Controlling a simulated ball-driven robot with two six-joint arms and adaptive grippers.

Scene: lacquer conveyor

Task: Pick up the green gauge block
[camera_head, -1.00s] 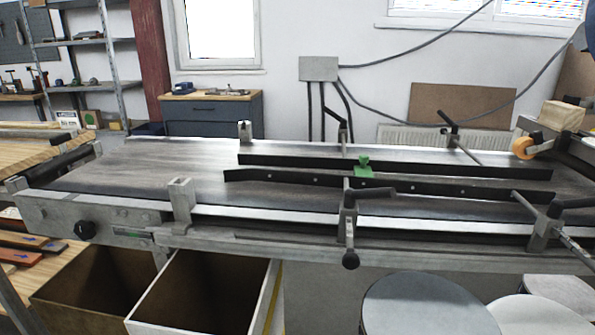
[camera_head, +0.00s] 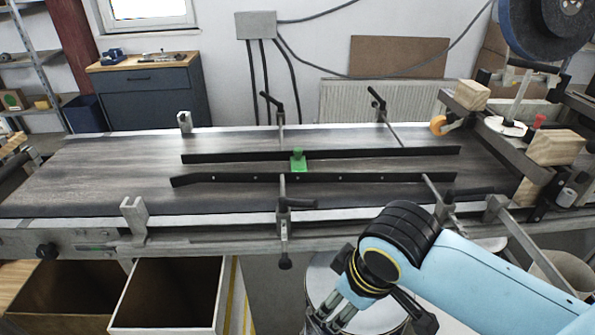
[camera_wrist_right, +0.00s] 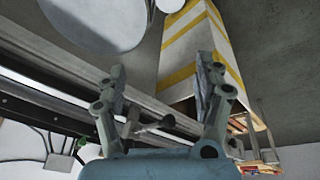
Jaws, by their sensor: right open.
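The green gauge block (camera_head: 299,160) stands on the conveyor belt, between the two black guide rails, near the middle of the head view. A smaller green knob shape shows on its top. My right gripper (camera_head: 330,320) is low at the bottom of the head view, in front of the conveyor and well apart from the block. In the right wrist view its two fingers (camera_wrist_right: 160,70) are spread with nothing between them. A small green patch shows at that view's lower left, too small to identify surely. My left gripper is not in view.
The black guide rails (camera_head: 320,155) flank the block closely. A clamp with a black handle (camera_head: 298,203) stands at the front rail. Open bins (camera_head: 172,295) lie below the conveyor's front left. A roller and wooden blocks (camera_head: 555,148) sit at the right.

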